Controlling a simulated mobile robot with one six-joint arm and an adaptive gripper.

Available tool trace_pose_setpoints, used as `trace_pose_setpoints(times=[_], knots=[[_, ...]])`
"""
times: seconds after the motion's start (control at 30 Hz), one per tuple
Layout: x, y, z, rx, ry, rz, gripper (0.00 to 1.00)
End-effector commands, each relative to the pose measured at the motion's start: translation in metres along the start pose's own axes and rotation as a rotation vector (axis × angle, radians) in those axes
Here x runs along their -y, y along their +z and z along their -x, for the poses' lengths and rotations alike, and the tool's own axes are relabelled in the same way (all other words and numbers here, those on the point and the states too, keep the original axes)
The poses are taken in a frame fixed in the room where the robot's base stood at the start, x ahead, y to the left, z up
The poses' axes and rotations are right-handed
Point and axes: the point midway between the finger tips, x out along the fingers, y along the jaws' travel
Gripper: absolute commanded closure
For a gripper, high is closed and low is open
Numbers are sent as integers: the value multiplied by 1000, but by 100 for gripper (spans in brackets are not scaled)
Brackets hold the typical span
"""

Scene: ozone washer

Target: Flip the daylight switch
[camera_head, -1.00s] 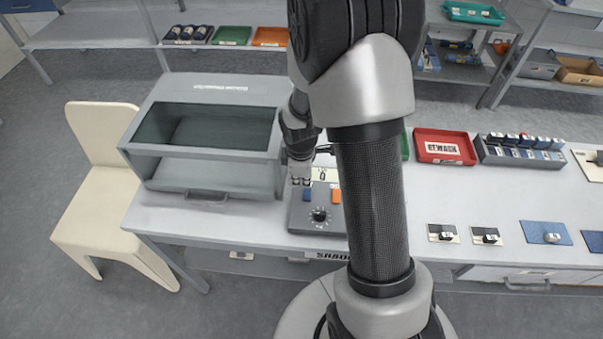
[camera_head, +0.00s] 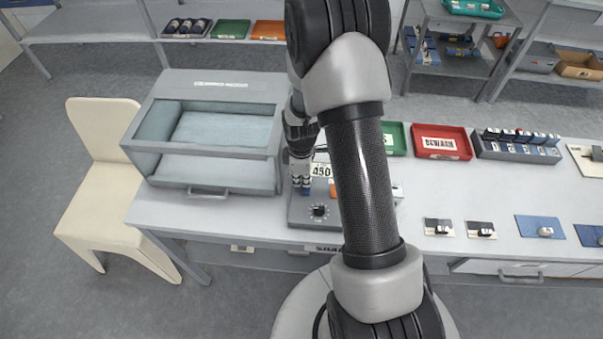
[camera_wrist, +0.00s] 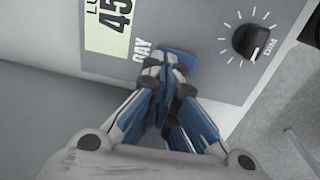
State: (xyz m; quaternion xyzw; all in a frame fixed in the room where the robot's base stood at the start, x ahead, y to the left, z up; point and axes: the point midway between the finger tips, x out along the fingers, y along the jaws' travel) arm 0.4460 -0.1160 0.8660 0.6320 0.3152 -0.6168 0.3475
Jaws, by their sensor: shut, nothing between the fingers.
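The blue daylight switch (camera_wrist: 182,60) sits on the grey control box, beside the printed word DAY in the wrist view. My gripper (camera_wrist: 163,70) is shut and empty, with its fingertips over the switch and seeming to touch it; they hide part of it. In the head view my gripper (camera_head: 301,188) points down at the control box (camera_head: 300,216), and the switch is hidden behind it. The grey viewing booth (camera_head: 205,88) to the left has a brightly lit interior.
A black DIM knob (camera_wrist: 252,40) stands on the same box, near a display card (camera_wrist: 108,22). An orange switch (camera_head: 332,190) is partly hidden by my arm. Green (camera_head: 396,139) and red (camera_head: 442,142) trays lie to the right. A cream chair (camera_head: 97,180) stands left.

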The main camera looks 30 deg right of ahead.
Motion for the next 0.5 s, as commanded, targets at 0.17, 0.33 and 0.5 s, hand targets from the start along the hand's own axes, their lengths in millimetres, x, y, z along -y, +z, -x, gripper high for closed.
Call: trace_pose_setpoints(times=[0.17,0.33,0.5], knots=[[-3,0,-2,0,-93,-2,100],[-5,0,-7,-3,-120,0,100],[-4,0,-8,-2,-119,1,100]])
